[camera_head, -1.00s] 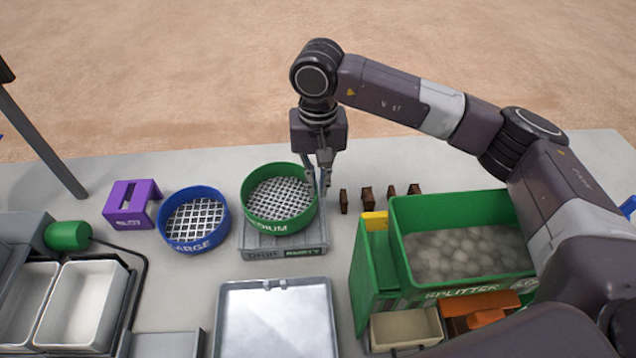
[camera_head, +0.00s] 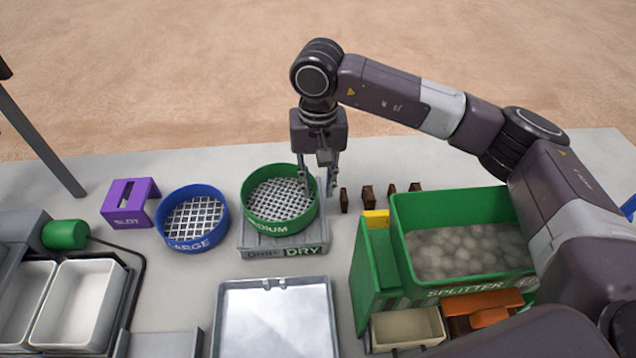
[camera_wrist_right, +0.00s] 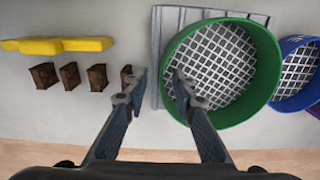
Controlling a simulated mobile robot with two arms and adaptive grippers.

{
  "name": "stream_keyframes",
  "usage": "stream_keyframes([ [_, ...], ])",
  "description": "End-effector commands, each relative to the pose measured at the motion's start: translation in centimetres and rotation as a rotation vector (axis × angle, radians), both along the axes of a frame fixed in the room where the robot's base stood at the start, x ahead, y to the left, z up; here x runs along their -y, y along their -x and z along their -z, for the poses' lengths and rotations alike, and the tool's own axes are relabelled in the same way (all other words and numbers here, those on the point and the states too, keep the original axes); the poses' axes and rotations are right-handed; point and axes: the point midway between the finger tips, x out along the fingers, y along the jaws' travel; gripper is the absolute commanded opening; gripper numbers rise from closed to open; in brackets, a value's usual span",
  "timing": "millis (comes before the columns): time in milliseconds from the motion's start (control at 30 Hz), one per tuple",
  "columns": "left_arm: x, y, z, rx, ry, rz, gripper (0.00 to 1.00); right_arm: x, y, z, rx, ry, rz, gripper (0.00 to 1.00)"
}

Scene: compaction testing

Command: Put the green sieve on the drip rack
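The green sieve (camera_head: 279,223), marked "MEDIUM", sits on the grey drip rack (camera_head: 262,250), whose front shows "DRY". In the right wrist view the green sieve (camera_wrist_right: 262,95) lies over the ribbed drip rack (camera_wrist_right: 158,60). My right gripper (camera_head: 318,190) is at the sieve's right edge with its fingers spread. In the right wrist view the open gripper (camera_wrist_right: 158,80) has one finger over the sieve's rim area and the other outside it. Nothing is held between the fingers. My left gripper is not in view.
A blue sieve (camera_head: 190,243) marked "LARGE" stands left of the rack, beside a purple stand (camera_head: 122,217). A green splitter (camera_head: 372,285) is at right, with small brown blocks (camera_head: 367,197) behind it. A metal tray (camera_head: 232,335) lies in front.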

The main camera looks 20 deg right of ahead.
Motion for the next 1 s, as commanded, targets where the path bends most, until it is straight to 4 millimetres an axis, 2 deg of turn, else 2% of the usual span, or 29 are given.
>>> stream_keyframes([
  [333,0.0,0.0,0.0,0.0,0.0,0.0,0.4,-0.1,0.3,0.3,-0.008,0.0,-0.003,0.27],
  [800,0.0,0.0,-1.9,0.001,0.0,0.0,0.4,0.0,0.1,-4.4,-0.002,0.001,-0.001,0.27],
  [1000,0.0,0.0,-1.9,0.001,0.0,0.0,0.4,0.0,0.1,-4.8,-0.003,0.0,-0.001,0.27],
])
